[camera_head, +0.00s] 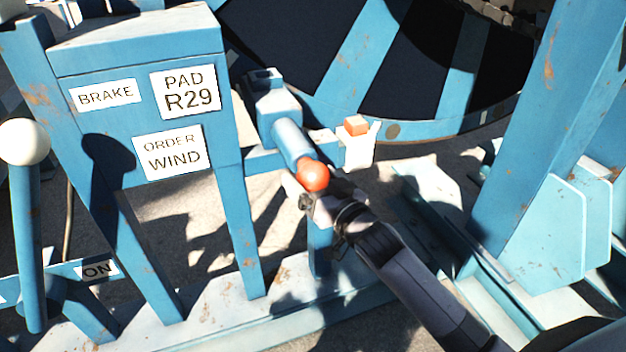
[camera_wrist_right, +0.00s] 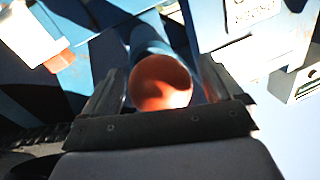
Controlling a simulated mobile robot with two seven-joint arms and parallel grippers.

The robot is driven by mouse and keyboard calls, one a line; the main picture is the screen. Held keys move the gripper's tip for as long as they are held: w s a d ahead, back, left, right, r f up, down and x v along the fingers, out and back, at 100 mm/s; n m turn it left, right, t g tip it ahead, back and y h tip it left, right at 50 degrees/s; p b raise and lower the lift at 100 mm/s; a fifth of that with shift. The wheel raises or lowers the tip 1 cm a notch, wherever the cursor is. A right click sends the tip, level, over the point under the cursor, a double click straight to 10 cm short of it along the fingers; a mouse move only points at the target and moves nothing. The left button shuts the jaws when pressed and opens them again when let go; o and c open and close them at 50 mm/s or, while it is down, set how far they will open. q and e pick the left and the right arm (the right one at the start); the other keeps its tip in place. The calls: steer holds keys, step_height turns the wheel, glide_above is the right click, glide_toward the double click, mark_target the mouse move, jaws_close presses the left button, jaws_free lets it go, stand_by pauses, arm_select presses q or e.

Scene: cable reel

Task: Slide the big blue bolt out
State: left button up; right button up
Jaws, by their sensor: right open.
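The big blue bolt (camera_head: 290,141) is a thick blue cylinder with an orange-red round end (camera_head: 313,175). It sits in a blue housing (camera_head: 271,98) beside the reel's rim. My right gripper (camera_head: 310,190) is at the bolt's orange end. In the right wrist view the orange end (camera_wrist_right: 160,83) lies between the two open fingers (camera_wrist_right: 165,95), with the blue shaft (camera_wrist_right: 150,35) running away behind it. Whether either finger touches it I cannot tell. My left gripper is not in view.
A blue panel (camera_head: 140,30) with BRAKE, PAD R29 and ORDER WIND labels stands at left. A white-knobbed lever (camera_head: 25,140) is at far left. The large reel (camera_head: 400,60) is behind. A small white block with an orange top (camera_head: 358,145) is right of the bolt. A blue post (camera_head: 545,120) stands right.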

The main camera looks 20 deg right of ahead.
steer(key=v, duration=0.7)
steer(key=shift+s, duration=0.1)
stand_by(0.4)
steer(key=s+f+n+g+h+p, duration=0.1)
steer(key=s+f+g+p, duration=0.3)
steer(key=s+f, duration=1.5)
steer(key=s+n+g, duration=0.1)
steer(key=s+g, duration=0.1)
steer(key=g, duration=0.1)
steer(key=shift+d+f+h, duration=0.25)
steer(key=shift+f+h, duration=0.1)
steer(key=shift+h, duration=0.05)
stand_by(0.4)
